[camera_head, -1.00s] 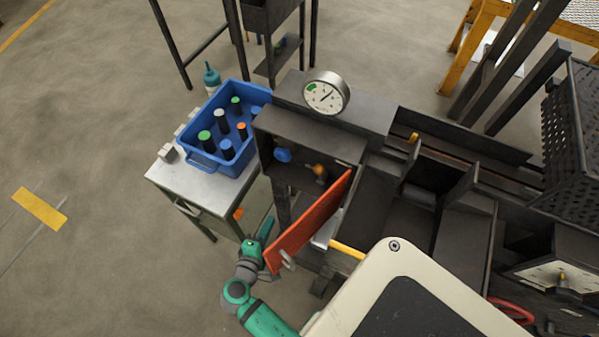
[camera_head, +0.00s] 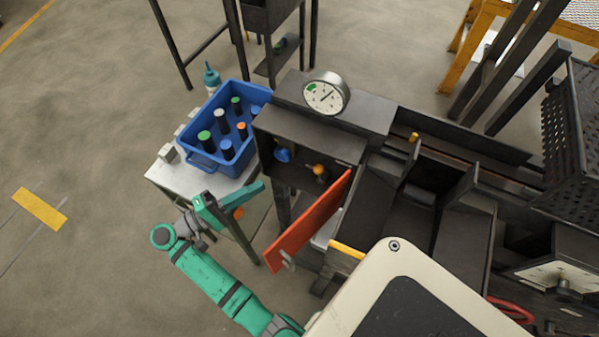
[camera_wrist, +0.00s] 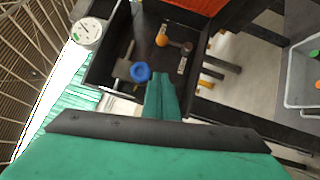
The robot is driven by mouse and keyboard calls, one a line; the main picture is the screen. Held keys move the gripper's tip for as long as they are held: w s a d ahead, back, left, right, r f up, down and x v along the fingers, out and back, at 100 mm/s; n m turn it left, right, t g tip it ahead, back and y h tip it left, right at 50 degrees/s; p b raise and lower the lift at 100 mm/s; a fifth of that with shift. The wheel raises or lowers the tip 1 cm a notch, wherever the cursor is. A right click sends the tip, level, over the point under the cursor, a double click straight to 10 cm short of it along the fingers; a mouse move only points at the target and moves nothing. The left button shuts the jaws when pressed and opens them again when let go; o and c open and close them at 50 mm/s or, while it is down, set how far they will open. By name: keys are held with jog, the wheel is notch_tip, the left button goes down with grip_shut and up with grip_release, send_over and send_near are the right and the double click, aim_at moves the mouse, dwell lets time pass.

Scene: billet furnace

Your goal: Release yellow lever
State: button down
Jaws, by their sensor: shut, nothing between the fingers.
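A lever with a yellow-orange ball knob (camera_head: 319,170) sits inside the open dark compartment (camera_head: 310,147), right of a blue knob (camera_head: 283,155). In the wrist view, the yellow-orange knob (camera_wrist: 162,40) is on a short stem beyond my fingertips, and the blue ring-shaped knob (camera_wrist: 140,71) appears just left of them. My gripper (camera_head: 262,187) is shut and empty, pointing at the compartment from its left front. In the wrist view, its closed fingers (camera_wrist: 162,76) appear apart from the yellow knob. The exact gap to the blue knob cannot be told.
An orange door (camera_head: 308,222) hangs open at the compartment's right front. A blue bin (camera_head: 207,160) with several capped cylinders stands on a metal table (camera_head: 168,178) to the left. A round gauge (camera_head: 326,94) is on top. A yellow bar (camera_head: 346,249) lies right of the door.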

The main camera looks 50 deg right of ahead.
jog(key=x, duration=0.4)
jog(key=s+x, duration=0.1)
jog(key=x, duration=0.3)
jog(key=s+a+x, duration=0.1)
jog(key=x, duration=0.3)
jog(key=shift+s+d+r, duration=0.2)
jog(key=shift+s+d, duration=0.25)
jog(key=shift+s, duration=0.15)
jog(key=shift+w+r, duration=0.1)
